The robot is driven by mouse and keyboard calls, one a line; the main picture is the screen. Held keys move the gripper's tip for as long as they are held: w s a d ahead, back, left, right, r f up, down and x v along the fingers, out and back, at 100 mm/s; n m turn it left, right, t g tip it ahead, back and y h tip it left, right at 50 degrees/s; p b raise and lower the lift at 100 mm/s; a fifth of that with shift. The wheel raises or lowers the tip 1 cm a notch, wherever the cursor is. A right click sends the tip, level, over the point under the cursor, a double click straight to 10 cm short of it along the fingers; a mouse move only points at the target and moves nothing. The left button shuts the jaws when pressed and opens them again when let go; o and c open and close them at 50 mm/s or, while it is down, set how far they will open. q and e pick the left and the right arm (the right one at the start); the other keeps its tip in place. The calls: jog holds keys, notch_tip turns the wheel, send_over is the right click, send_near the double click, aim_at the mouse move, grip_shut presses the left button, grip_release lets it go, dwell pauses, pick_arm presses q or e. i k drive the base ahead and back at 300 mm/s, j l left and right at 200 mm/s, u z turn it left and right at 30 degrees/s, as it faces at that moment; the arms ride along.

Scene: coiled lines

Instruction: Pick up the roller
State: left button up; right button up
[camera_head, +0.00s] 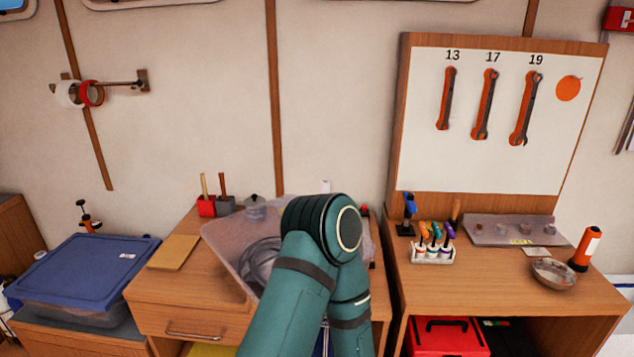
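I cannot pick out a roller for certain in the head view. Two upright handles stand in a red holder (206,206) and a grey holder (225,205) at the back of the middle wooden cabinet; what they belong to is too small to tell. One of my teal arms rises from the bottom centre and bends back down, covering part of the cabinet top. Neither of my grippers shows, so whether they hold anything is hidden.
A translucent bin (222,240) with coiled line sits behind my arm. A blue-lidded box (85,268) stands left. The right bench holds a screwdriver rack (433,256), a bowl (554,273) and an orange bottle (586,249). Wrenches hang on a white board (425,150).

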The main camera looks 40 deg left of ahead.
aim_at(221, 178)
jog(key=k+j+z, duration=0.2)
jog(key=j, duration=0.25)
jog(key=k+j+z, duration=0.15)
jog(key=j, duration=0.25)
jog(key=k+j, duration=0.35)
jog(key=j, duration=0.2)
jog(key=k+j+z, duration=0.1)
jog(key=k+j, duration=0.25)
jog(key=j, duration=0.25)
jog(key=k+j, duration=0.4)
jog(key=j, duration=0.15)
jog(key=z, duration=0.05)
